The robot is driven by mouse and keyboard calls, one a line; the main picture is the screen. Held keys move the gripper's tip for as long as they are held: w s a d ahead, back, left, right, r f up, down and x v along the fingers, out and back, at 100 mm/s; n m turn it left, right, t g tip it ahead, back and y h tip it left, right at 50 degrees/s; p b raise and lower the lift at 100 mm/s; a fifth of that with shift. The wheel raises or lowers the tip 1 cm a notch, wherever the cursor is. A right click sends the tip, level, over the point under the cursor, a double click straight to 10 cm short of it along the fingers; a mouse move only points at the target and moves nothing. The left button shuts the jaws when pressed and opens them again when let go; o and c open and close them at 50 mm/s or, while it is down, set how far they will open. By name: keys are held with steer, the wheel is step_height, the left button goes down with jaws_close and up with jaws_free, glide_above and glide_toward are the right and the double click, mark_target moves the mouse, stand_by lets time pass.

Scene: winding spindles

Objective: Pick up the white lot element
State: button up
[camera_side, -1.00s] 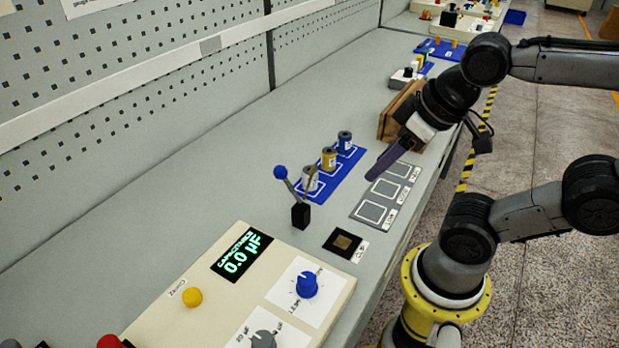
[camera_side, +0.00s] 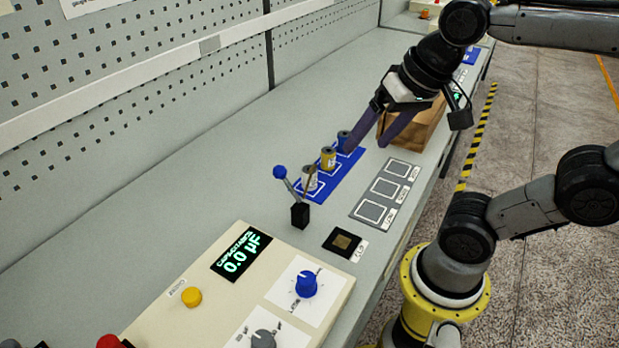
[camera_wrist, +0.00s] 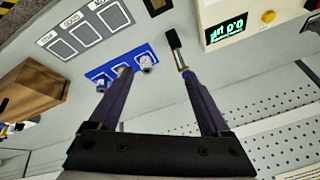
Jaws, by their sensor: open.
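The white lot element (camera_side: 309,181), a small spool, stands upright at the near end of a blue mat (camera_side: 321,193). A yellow spool (camera_side: 328,159) and a blue spool (camera_side: 344,141) stand behind it in a row. My gripper (camera_side: 366,147) is open and empty, pointing down near the far end of the row, close to the blue spool. In the wrist view the white element (camera_wrist: 146,62) shows between the two fingers, nearer the left fingertip. The left finger hides part of the mat and the yellow spool there.
A grey plate with marked squares (camera_side: 384,191) lies right of the mat. A brown wooden box (camera_side: 425,127) is behind my gripper. A control panel (camera_side: 225,300) fills the front.

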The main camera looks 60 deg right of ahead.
steer(key=w+d+r+m+g, duration=0.1)
steer(key=w+r+m+g, duration=0.1)
steer(key=w+m, duration=0.3)
steer(key=m+g, duration=0.3)
steer(key=m, duration=0.2)
glide_above(309, 170)
step_height(309, 170, down, 16)
steer(key=shift+s+r, duration=0.15)
steer(key=shift+r, duration=0.05)
steer(key=shift+d+f, duration=0.1)
steer(key=shift+f, duration=2.8)
jaws_close()
